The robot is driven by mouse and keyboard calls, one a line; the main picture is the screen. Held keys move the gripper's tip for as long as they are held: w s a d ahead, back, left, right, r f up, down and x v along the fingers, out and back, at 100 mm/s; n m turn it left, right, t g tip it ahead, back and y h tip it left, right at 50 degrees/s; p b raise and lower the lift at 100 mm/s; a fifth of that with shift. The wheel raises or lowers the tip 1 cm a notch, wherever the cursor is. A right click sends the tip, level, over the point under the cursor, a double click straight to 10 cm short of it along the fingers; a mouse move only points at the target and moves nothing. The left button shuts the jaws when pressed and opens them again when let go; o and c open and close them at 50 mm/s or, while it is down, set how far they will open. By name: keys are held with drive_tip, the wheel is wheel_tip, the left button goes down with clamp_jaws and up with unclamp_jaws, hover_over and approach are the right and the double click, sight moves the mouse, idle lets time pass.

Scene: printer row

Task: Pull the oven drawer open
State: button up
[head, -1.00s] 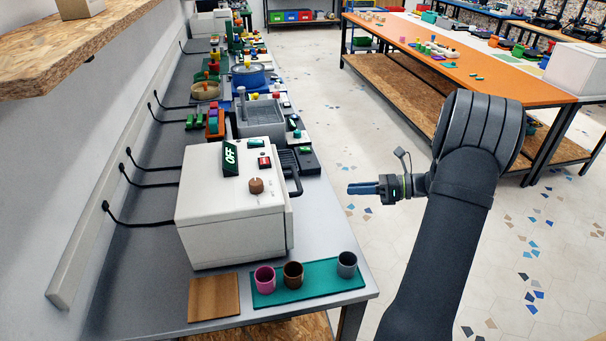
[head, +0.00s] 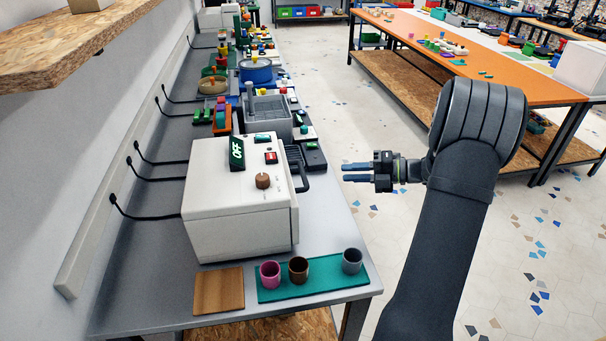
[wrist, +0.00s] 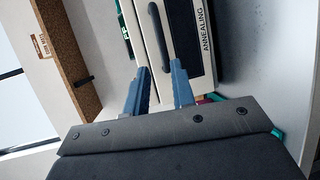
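The oven (head: 240,212) is a white box on the bench, with a green-lit "OFF" display (head: 237,152) and a brown knob (head: 263,181) on top. Its dark handle (head: 299,170) stands out on the right side, and the drawer looks shut. The wrist view shows the oven front (wrist: 201,72) marked "ANNEALING", with the dark handle bar (wrist: 160,36) ahead of the fingers. My gripper (head: 345,173) is to the right of the handle, apart from it, its two blue fingers spread with nothing between them. The spread fingers also show in the wrist view (wrist: 160,82).
A teal mat (head: 310,280) with a pink cup (head: 270,275), a brown cup (head: 298,270) and a grey cup (head: 352,261) lies at the bench's near end, beside a wooden board (head: 218,291). A grey bin (head: 268,112) stands behind the oven. The aisle floor (head: 400,235) is clear.

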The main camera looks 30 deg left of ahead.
sight(303, 172)
drive_tip(key=x, duration=1.4)
drive_tip(key=shift+d, duration=0.1)
clamp_jaws()
